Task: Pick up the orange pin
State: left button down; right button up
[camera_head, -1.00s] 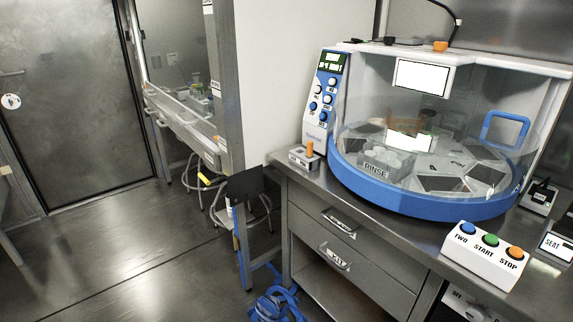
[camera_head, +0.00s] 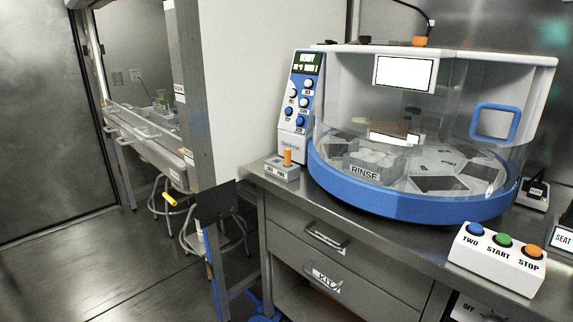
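The orange pin (camera_head: 287,157) stands upright in a small grey block (camera_head: 282,172) near the left end of the steel counter. The block sits just left of the blue-based machine. A label on the block's front is too small to read. Neither of my grippers shows in the head view.
The round machine (camera_head: 410,202) with a clear cover and blue base fills the counter's middle. A white button box (camera_head: 497,262) stands at the front right. Drawers with handles (camera_head: 326,237) are below the counter. Stools (camera_head: 172,200) stand at left; open floor (camera_head: 130,275) lies in front.

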aim_at(288, 152)
jog(key=i+j+z, duration=0.15)
jog(key=i, duration=0.25)
jog(key=i+z, duration=0.1)
jog(key=i, duration=0.25)
jog(key=i+j+z, duration=0.15)
jog(key=i, duration=0.2)
